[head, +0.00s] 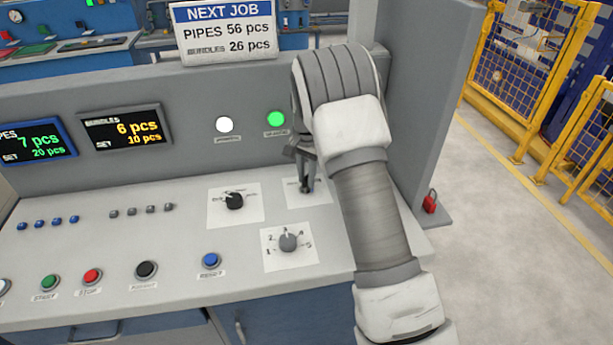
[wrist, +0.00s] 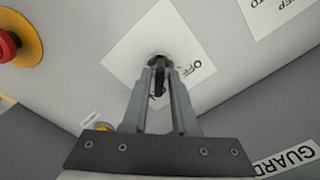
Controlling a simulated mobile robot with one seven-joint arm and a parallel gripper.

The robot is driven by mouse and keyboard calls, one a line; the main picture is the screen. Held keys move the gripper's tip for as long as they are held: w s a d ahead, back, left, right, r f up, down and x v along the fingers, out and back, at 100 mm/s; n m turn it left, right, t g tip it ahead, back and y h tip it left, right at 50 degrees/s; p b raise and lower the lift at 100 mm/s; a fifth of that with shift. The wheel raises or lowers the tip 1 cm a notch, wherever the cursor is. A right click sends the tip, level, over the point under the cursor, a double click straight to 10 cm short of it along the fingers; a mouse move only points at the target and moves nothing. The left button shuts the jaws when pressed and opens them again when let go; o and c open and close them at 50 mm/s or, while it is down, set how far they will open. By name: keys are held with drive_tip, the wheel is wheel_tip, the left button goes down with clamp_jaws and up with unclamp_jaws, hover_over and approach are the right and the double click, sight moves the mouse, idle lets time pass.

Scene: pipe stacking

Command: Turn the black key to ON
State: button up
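The black key (wrist: 159,78) stands in a round lock on a white label plate (wrist: 122,52) in the wrist view. The word OFF is printed beside it; any ON mark is hidden. My gripper (wrist: 160,72) reaches down to the lock, with one finger on each side of the key and the key filling the narrow gap. In the head view, my gripper (head: 305,184) is over the same plate (head: 318,198) at the right of the sloping panel. There the key cannot be told apart from the dark fingertips.
A black selector (head: 234,201) and a grey numbered knob (head: 288,242) sit close to the key plate. A red stop button (wrist: 6,46) on yellow shows in the wrist view. Above are a white lamp (head: 224,125) and a lit green lamp (head: 275,118). A grey side wall (head: 415,120) stands right.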

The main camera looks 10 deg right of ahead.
drive_tip(key=shift+o, duration=0.9)
drive_tip(key=shift+r, duration=0.1)
wheel_tip(320, 180, up, 17)
drive_tip(key=shift+p, duration=0.4)
drive_tip(key=shift+s+r, duration=0.1)
drive_tip(key=shift+r, duration=0.05)
